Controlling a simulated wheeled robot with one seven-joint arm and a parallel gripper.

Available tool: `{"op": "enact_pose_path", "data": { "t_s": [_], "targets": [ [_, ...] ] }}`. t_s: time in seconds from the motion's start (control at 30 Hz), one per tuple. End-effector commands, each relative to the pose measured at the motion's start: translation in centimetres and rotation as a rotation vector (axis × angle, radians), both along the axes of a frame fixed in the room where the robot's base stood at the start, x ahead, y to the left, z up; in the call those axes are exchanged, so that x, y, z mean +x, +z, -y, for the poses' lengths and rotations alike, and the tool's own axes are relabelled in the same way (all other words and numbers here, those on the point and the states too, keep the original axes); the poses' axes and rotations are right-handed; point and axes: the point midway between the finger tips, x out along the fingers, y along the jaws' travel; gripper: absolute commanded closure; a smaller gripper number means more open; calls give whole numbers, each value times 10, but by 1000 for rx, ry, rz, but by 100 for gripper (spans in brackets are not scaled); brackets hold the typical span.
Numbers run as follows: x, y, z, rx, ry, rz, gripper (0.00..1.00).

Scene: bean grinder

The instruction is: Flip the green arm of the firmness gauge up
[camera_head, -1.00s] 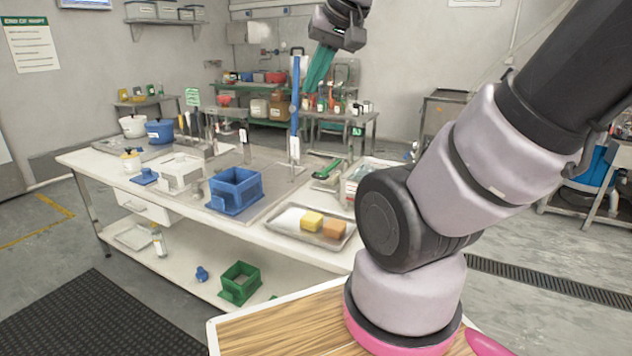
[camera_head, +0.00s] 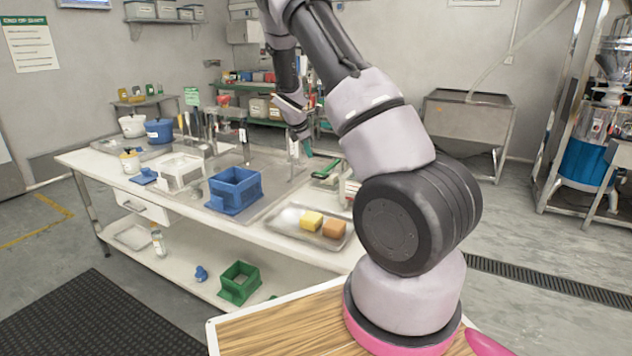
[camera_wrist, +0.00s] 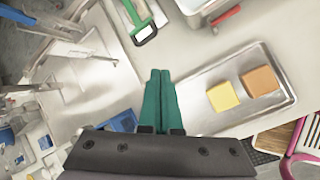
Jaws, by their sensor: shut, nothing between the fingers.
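The green piece that looks like the gauge's arm (camera_head: 326,170) lies low, about flat, near the back edge of the white bench, right of the blue box. The rest of the gauge is cut off or hard to make out. My gripper (camera_head: 305,142) is above the bench by the green arm. Its teal fingers (camera_wrist: 159,75) are shut and empty, apart from the green end and pointing toward it.
A metal tray (camera_head: 285,218) with a yellow block (camera_head: 311,221) and an orange block (camera_head: 335,229) lies at the front. A blue box (camera_head: 235,190) stands left of it. A blue bar (camera_wrist: 66,25) shows at the wrist view's upper left.

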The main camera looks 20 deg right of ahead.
Motion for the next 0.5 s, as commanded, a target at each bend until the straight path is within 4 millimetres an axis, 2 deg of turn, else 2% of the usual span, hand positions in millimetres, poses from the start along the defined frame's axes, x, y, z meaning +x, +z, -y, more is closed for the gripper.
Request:
{"op": "enact_pose_path", "data": {
  "t_s": [0.03,0.2,0.33,0.5],
  "targets": [
    [10,-27,3,-69,88,-50,100],
    [34,-87,11,-258,361,-181,100],
    [44,-114,13,-342,489,-245,100],
    [47,-126,15,-380,549,-274,100]
  ]
}}
